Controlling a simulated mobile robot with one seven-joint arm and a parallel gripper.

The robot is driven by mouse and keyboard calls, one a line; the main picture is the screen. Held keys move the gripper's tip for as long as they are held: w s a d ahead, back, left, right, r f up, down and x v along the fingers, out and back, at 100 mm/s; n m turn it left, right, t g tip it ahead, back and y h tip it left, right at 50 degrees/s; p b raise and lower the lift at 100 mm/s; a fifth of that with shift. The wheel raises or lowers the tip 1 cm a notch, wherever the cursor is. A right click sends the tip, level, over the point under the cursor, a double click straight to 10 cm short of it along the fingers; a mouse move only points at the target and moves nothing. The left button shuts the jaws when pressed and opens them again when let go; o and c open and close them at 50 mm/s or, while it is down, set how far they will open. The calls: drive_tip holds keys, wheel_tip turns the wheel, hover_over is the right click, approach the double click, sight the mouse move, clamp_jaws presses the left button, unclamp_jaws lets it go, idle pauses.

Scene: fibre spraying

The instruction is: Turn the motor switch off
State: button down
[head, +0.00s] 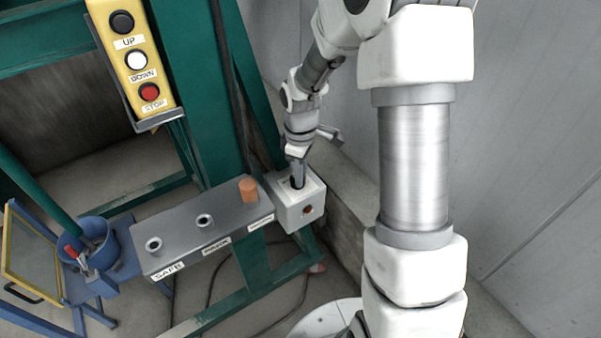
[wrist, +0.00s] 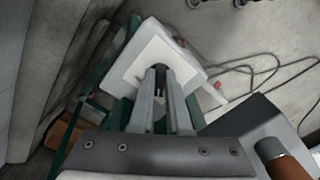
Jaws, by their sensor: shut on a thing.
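The motor switch is a white box (head: 301,208) with a dark knob on its top face and a small reddish-brown round spot on its front. It stands at the right end of the grey panel. In the wrist view the switch box (wrist: 139,67) has a pale square plate with the black knob (wrist: 161,69) near the fingertips. My gripper (head: 298,180) reaches down from above, its two fingers (wrist: 161,85) shut on the knob. The fingers hide much of the knob, and I cannot tell which position it is turned to.
A grey panel (head: 180,237) labelled SAFE has two empty round holders and an orange-brown peg (head: 249,190) near the switch. A yellow box (head: 135,60) with UP, DOWN and STOP buttons hangs on the green frame (head: 190,60). A blue bucket (head: 92,238) stands left. A grey wall (head: 540,170) is right.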

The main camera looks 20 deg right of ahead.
idle(0.4)
drive_tip(key=c, duration=0.9)
unclamp_jaws()
drive_tip(key=shift+r, duration=0.1)
wheel_tip(320, 180, up, 17)
drive_tip(key=shift+r+p, duration=0.15)
drive_tip(key=shift+p, duration=1)
